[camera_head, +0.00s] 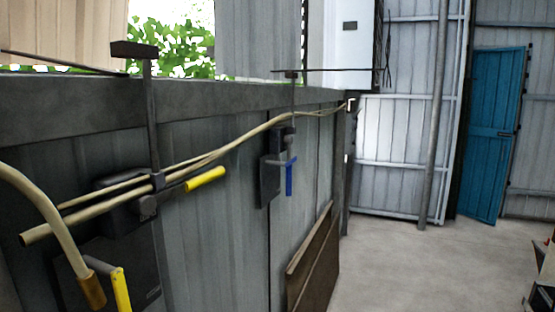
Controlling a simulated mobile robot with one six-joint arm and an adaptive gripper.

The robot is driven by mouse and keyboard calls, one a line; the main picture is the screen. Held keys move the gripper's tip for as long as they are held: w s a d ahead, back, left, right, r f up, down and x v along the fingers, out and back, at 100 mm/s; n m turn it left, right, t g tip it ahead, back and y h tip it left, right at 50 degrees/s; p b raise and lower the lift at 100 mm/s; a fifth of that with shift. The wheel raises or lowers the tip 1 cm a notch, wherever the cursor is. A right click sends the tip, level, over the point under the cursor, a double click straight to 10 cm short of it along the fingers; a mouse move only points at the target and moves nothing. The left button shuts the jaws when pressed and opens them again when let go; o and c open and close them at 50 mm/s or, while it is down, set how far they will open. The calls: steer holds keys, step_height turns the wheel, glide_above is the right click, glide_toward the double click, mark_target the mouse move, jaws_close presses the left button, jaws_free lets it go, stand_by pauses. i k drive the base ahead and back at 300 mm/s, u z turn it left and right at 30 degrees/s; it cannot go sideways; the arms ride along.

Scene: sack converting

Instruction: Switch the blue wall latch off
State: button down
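The blue wall latch (289,178) is on the grey metal wall at mid-picture. Its blue handle points straight down, with a short bar across its upper part. It sits at the right side of a dark switch box (270,181). A thin dark rod rises from the box to the ledge above. My gripper is not in this view, so its place relative to the latch and whether it is open or shut do not show.
Two yellow handles, one on a nearer dark box (206,179) and one at lower left (121,289), stand out from the wall. Tan pipes (240,138) run along it. A brown panel (312,262) leans below the latch.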

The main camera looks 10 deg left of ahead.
mark_target(291, 161)
steer(key=u, duration=0.25)
steer(key=i, duration=1)
steer(key=u, duration=0.2)
